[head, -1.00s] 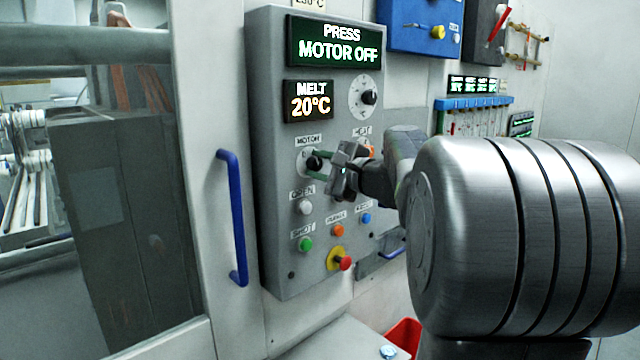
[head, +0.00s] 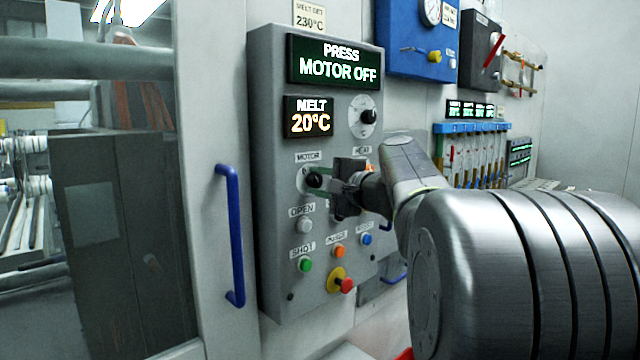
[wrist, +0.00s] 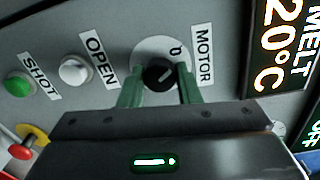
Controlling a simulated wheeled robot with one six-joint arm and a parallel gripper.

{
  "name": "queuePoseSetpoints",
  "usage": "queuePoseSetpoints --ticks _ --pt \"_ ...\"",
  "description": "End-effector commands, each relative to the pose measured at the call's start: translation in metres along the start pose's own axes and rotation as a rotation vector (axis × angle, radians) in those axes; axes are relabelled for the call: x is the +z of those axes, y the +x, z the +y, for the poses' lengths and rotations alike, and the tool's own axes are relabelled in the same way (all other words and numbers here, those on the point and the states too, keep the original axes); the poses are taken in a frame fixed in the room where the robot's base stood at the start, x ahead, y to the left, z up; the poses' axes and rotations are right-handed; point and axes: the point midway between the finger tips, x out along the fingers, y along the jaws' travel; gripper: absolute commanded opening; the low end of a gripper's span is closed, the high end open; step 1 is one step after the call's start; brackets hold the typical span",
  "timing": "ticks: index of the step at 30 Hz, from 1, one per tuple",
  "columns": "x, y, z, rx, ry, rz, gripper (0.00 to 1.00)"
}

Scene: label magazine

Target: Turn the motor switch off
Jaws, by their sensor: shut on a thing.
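The motor switch (head: 314,180) is a black round knob under the MOTOR label on the grey control panel (head: 272,110). It also shows in the wrist view (wrist: 159,74), on a pale round plate, with a light pointer line lying slanted. My gripper (head: 318,178) is at the knob, its two green fingers (wrist: 160,88) on either side of it and shut on it. The upper display (head: 336,62) reads PRESS MOTOR OFF. In the head view my gripper partly covers the knob and its plate.
The OPEN button (head: 304,225), green SHOT button (head: 305,265) and red emergency knob (head: 346,285) sit below the switch. Another black knob (head: 368,116) is at upper right. A blue door handle (head: 232,235) stands left of the panel.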

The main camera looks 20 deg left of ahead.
Motion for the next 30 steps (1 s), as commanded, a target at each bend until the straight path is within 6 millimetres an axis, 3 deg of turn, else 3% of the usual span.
queuePoseSetpoints --ticks 2,3,6,17,20,30 --pt "0.000 0.000 0.002 0.003 0.000 -0.001 0.08" --pt "0.000 0.000 0.002 0.003 0.000 -0.001 0.34" --pt "0.000 0.000 0.002 0.003 0.001 -0.001 0.52" --pt "-0.001 -0.005 0.001 0.000 0.001 0.001 0.52" --pt "-0.001 -0.017 0.000 -0.001 0.000 0.003 0.52" --pt "-0.001 -0.086 0.001 -0.001 -0.001 0.005 0.52"
